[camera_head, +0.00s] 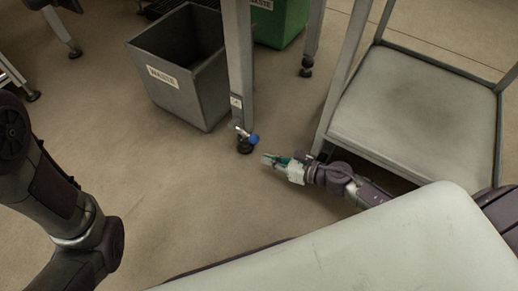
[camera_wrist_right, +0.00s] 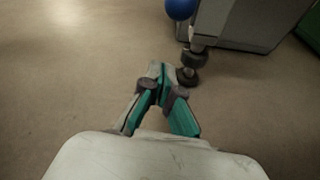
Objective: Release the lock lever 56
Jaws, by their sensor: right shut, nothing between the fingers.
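The lock lever, with a round blue knob (camera_head: 254,139), sits low on a grey table leg (camera_head: 238,60), just above its dark foot (camera_head: 245,147). The blue knob also shows at the top edge of the right wrist view (camera_wrist_right: 181,8), partly cut off. A small label (camera_head: 236,102) is on the leg, too small to read. My right gripper (camera_head: 266,159) is shut and empty, near the floor, a little right of and nearer than the knob, apart from it. In the right wrist view its closed fingertips (camera_wrist_right: 160,70) are beside the foot. My left gripper is out of view.
A grey waste bin (camera_head: 185,85) stands left of the leg, with a green bin (camera_head: 285,25) behind. A metal frame with a pale shelf (camera_head: 415,110) stands right, close to my right arm. Open floor (camera_head: 180,190) lies in front of the leg.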

